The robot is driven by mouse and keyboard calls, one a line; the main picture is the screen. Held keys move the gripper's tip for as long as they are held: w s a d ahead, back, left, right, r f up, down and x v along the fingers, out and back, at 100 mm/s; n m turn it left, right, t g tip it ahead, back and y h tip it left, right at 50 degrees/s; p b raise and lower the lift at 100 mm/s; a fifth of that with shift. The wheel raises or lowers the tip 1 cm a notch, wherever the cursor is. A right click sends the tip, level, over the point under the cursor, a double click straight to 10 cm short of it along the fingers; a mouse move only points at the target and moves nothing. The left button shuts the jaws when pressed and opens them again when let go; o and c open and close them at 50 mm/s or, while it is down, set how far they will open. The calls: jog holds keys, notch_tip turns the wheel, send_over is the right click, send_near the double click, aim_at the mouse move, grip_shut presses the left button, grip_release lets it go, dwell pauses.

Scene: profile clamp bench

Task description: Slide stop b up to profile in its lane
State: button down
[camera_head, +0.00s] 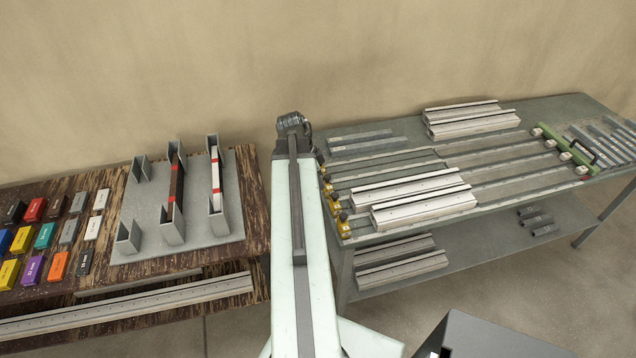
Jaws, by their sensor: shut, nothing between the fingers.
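The bench (378,158) at the right has several long lanes running across its top. Small yellow blocks (343,227) stand at the lanes' left ends; I cannot read labels, so I cannot tell which is stop b. Two pale metal profiles, a rear one (408,188) and a front one (424,208), lie over the front lanes, right of the yellow blocks. No gripper fingers show.
A wooden table (250,200) at the left holds a grey plate (190,235) with upright brackets and several coloured blocks (45,235). More profiles (472,120) lie at the bench's back and on its lower shelf (480,248). The right part of the lanes looks clear.

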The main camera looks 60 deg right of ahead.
jog(key=shift+f+b, duration=3.45)
jog(key=shift+f, duration=0.15)
jog(key=shift+s+d+r, duration=0.1)
jog(key=shift+s+d, duration=1.25)
jog(key=shift+s, duration=0.25)
jog(key=shift+s+d+r, duration=0.1)
jog(key=shift+s+d, duration=1.2)
jog(key=shift+s, duration=0.25)
jog(key=shift+s+d, duration=0.35)
jog(key=shift+w+a, duration=0.55)
jog(key=shift+w, duration=0.05)
notch_tip(320, 180, up, 7)
jog(key=p, duration=0.7)
